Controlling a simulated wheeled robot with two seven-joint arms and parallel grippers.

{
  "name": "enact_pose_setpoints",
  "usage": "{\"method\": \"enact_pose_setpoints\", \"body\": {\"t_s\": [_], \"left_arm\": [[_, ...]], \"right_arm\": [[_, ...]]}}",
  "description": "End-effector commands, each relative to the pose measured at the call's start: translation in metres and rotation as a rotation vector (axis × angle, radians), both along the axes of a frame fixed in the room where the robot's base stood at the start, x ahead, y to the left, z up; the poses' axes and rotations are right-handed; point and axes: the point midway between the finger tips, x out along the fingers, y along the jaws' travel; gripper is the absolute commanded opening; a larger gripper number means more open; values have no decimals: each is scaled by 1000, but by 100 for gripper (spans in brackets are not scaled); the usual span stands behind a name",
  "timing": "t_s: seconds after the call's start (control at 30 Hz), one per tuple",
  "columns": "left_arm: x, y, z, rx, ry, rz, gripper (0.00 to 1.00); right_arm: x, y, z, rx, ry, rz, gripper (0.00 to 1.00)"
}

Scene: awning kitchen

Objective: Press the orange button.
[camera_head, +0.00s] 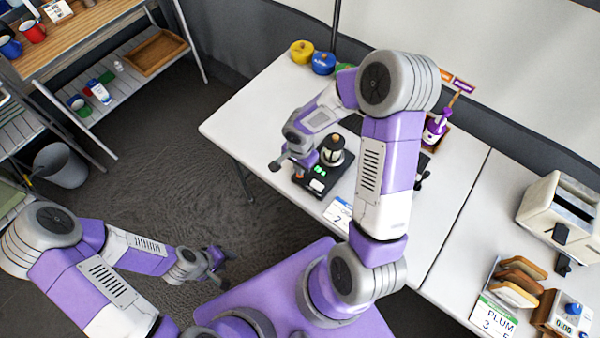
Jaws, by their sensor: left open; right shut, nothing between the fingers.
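My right gripper (290,163) is shut and empty, pointing down just left of the vessel, close to the device's far left part. Whether it touches the device I cannot tell. My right arm hides part of the table behind it. My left gripper (222,268) is open and empty, low over the floor at the left, away from the table.
The white table (262,115) is bare at its left. Yellow (301,51) and blue (323,62) round things stand at its back. A numbered card (338,212) lies at the device's front. A purple bottle (434,131), toaster (560,210) and bread slices (518,280) are to the right.

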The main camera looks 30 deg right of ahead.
Motion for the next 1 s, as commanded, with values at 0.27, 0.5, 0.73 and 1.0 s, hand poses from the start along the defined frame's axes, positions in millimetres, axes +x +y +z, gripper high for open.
{"method": "enact_pose_setpoints", "body": {"t_s": [0.27,0.5,0.73,1.0], "left_arm": [[0,0,-8,0,0,0,43],[0,0,-14,0,0,0,43],[0,0,-20,0,0,0,43],[0,0,-22,0,0,0,43]], "right_arm": [[0,0,-7,-1,0,0,0],[0,0,-12,-1,0,1,0],[0,0,-17,0,0,1,0],[0,0,-18,0,0,0,0]]}}
